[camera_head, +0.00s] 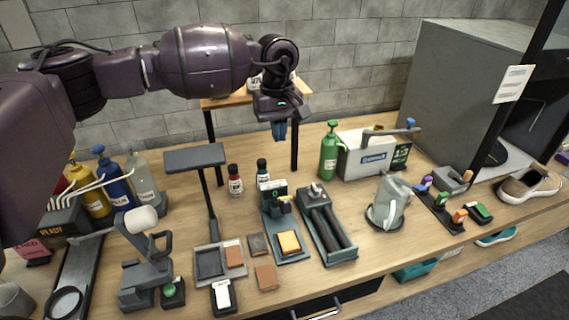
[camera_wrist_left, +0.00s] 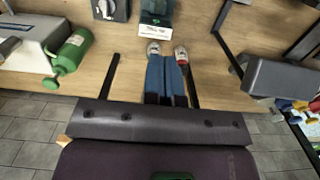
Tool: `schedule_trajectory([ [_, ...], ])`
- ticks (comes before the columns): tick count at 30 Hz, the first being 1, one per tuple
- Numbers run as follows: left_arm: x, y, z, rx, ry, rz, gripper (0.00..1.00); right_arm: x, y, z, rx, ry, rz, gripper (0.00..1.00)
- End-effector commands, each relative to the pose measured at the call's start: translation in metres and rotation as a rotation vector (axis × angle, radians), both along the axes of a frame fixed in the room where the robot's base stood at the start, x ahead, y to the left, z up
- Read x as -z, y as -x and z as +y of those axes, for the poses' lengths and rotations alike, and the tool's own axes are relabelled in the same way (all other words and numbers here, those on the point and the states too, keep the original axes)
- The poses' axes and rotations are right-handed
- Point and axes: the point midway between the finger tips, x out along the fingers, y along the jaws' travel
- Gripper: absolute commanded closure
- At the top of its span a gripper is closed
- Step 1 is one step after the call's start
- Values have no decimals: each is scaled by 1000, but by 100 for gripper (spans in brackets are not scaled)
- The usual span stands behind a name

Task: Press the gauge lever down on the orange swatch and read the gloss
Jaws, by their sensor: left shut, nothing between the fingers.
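The gauge (camera_head: 272,190) stands upright on a teal base in the middle of the table, with a small green display. Part of the gauge also shows at the top of the left wrist view (camera_wrist_left: 157,10). My left gripper (camera_head: 280,131) has blue fingers, is shut and empty, and hangs high behind the gauge, apart from it. Its fingers also show in the left wrist view (camera_wrist_left: 167,62). My right gripper is not in view.
A green bottle (camera_head: 329,152) stands behind that.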

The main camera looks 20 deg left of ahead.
Motion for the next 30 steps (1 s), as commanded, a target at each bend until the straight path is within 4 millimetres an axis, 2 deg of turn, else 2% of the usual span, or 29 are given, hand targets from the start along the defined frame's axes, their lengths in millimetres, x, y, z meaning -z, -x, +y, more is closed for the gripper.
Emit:
schedule_trajectory([
  [5,22,2,-2,0,0,1,100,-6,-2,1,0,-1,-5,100],
  [18,98,6,-5,-1,0,1,100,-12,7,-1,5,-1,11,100],
  [24,114,22,-16,1,0,0,100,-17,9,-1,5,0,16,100],
  [30,122,29,-20,-1,-1,-1,100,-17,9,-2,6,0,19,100],
])
